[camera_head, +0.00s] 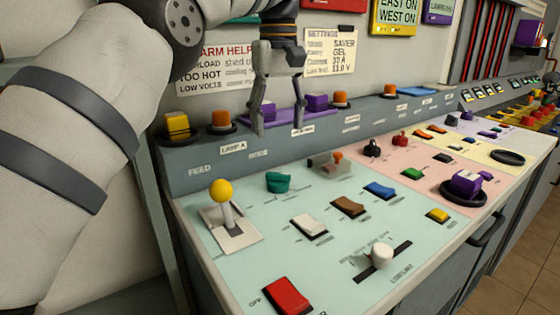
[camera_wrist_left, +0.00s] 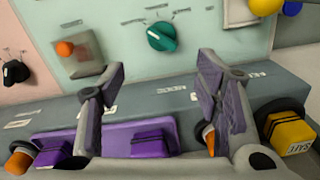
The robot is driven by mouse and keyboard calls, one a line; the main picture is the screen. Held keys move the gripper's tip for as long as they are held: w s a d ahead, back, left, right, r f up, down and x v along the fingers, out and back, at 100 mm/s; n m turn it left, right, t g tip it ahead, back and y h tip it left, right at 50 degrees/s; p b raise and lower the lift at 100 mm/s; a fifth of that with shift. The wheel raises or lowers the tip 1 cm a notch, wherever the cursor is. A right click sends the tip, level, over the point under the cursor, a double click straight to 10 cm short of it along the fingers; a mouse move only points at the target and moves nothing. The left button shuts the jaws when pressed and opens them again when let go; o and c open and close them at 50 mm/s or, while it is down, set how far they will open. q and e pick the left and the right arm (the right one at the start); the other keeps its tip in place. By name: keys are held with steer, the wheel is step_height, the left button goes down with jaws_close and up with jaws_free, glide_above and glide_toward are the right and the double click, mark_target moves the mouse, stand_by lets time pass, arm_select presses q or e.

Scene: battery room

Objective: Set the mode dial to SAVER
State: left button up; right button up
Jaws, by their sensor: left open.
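A teal dial (camera_head: 279,182), which I take to be the mode dial, sits near the back of the pale green panel. It also shows in the left wrist view (camera_wrist_left: 161,36), with small printed marks around it too blurred to read. My left gripper (camera_head: 279,130) is open and points down, above and behind the dial, apart from it. In the left wrist view its two fingers (camera_wrist_left: 163,75) are spread, with nothing between them and the dial beyond their tips. A settings sign (camera_head: 330,50) on the wall reads Mode SAVER. My right gripper is out of view.
A yellow-knobbed lever (camera_head: 222,191) stands left of the dial. A small clear cover with an orange knob (camera_head: 337,157) is to its right. The raised back ledge (camera_head: 225,172) carries a yellow block (camera_head: 177,124), orange caps and purple blocks (camera_head: 317,102). Several rocker switches lie in front.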

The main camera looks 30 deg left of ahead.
mark_target(279, 174)
arm_select(q)
steer(key=f, duration=0.7)
steer(key=f+p, duration=0.1)
steer(key=f, duration=0.3)
steer(key=shift+s+d+f, duration=0.2)
steer(key=shift+s+f, duration=0.15)
steer(key=c, duration=1.1)
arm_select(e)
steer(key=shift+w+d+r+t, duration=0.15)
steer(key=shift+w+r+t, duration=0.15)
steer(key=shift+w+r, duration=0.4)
